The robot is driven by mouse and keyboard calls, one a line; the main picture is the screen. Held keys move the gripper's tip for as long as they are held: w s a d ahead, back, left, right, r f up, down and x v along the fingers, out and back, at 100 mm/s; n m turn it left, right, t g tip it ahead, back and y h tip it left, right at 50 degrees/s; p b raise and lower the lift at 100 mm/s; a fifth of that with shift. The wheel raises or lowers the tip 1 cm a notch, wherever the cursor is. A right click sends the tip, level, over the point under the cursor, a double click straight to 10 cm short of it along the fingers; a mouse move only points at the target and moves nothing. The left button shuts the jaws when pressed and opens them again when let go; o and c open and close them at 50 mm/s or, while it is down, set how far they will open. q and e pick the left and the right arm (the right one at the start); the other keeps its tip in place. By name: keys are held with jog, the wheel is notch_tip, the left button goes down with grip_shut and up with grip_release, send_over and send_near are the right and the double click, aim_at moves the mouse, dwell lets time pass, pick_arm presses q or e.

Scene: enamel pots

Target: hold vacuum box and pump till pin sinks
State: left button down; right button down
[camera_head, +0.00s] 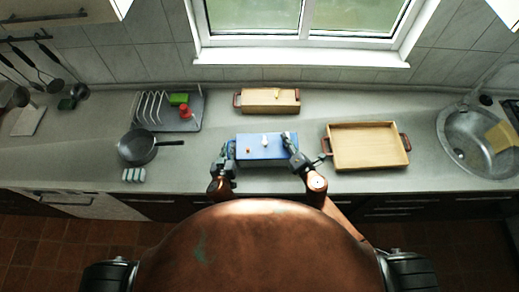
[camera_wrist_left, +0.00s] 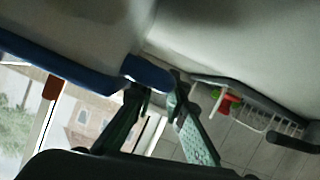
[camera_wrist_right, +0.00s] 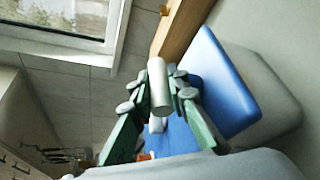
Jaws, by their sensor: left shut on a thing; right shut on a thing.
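The vacuum box (camera_head: 262,158) with its blue lid stands on the counter in the middle of the head view. Its blue lid also shows in the right wrist view (camera_wrist_right: 224,85). My left gripper (camera_head: 229,153) is at the box's left side, shut on a blue lug (camera_wrist_left: 147,73) at the lid's edge. My right gripper (camera_head: 293,150) is over the box's right part, shut on a grey cylindrical pump handle (camera_wrist_right: 158,88). A small orange-red spot on the lid's left (camera_head: 248,150) may be the pin; its height cannot be told. A white piece (camera_head: 264,141) stands mid-lid.
A wooden tray (camera_head: 368,147) lies to the right and a smaller wooden box (camera_head: 269,100) behind. A black pan (camera_head: 138,147) and a dish rack (camera_head: 165,110) are at the left. The sink (camera_head: 470,150) is far right. Bare counter lies around the box.

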jog(key=shift+s+d+f, duration=0.1)
jog(key=shift+f, duration=0.1)
jog(key=shift+r, duration=2.55)
jog(key=shift+d+f, duration=0.1)
jog(key=shift+f, duration=2.4)
jog(key=shift+r, duration=2.5)
jog(key=shift+f, duration=0.15)
jog(key=shift+f, duration=2.35)
